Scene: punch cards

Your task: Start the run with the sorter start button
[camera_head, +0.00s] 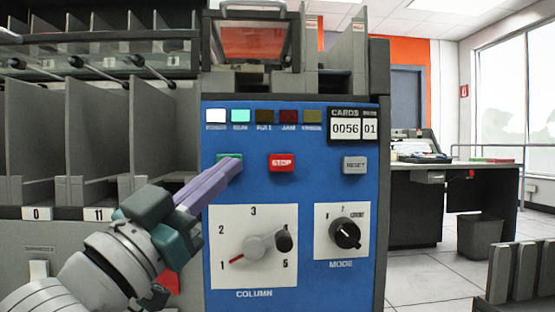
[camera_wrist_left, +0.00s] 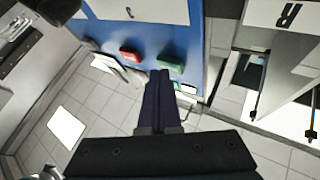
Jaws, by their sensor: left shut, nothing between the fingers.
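The sorter's blue control panel (camera_head: 300,197) fills the middle of the head view. The green start button (camera_head: 229,156) is at its upper left, partly hidden by my left gripper (camera_head: 236,167). The gripper's purple fingers are shut with nothing between them, and their tips are at the button. In the left wrist view the fingertips (camera_wrist_left: 160,74) end right by the green button (camera_wrist_left: 171,66). I cannot tell whether they touch it. The red STOP button (camera_head: 281,162) is to the right. My right gripper is not in view.
The grey RESET button (camera_head: 355,165), COLUMN dial (camera_head: 260,247) and MODE knob (camera_head: 345,233) are on the same panel. The counter (camera_head: 353,128) reads 0056 and 01. White and teal lamps look lit. Grey card pockets (camera_head: 95,145) stand at left. A desk (camera_head: 455,180) and bin (camera_head: 480,236) stand at right.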

